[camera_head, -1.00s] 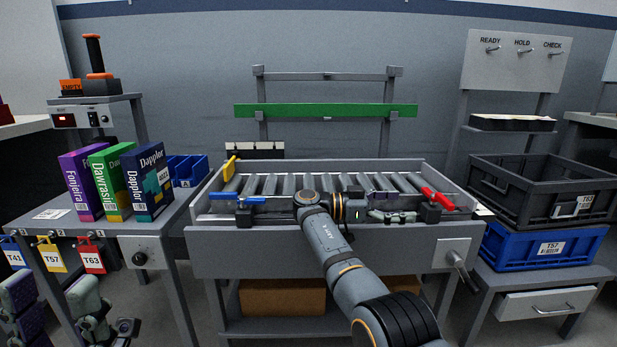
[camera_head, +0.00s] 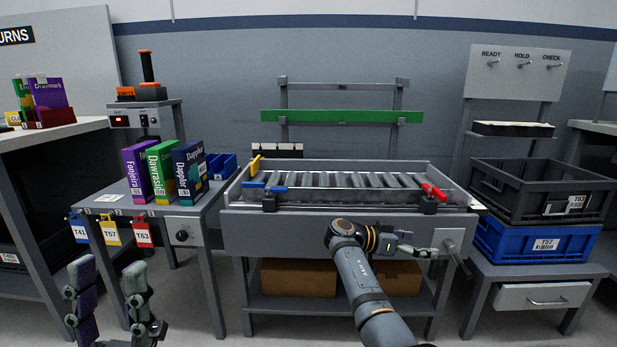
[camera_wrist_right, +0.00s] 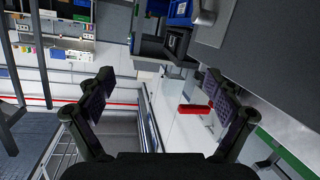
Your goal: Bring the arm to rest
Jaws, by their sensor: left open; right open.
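My right arm (camera_head: 365,285) reaches up from the bottom of the head view, in front of the roller conveyor table (camera_head: 350,222). Its gripper (camera_head: 428,253) points to the right, just in front of the table's front panel. In the right wrist view the same gripper (camera_wrist_right: 160,105) has its two fingers wide apart, with nothing between them. My left gripper (camera_head: 108,290) stands at the lower left of the head view, fingers upward and apart, empty, in front of the small side table (camera_head: 100,204).
Three boxed books (camera_head: 162,172) stand on the side table, with tags hanging from its front edge. A black crate (camera_head: 540,205) sits on a blue crate (camera_head: 505,243) at right. A crank handle (camera_head: 455,260) sticks out near my right gripper. Rollers (camera_head: 340,181) are bare.

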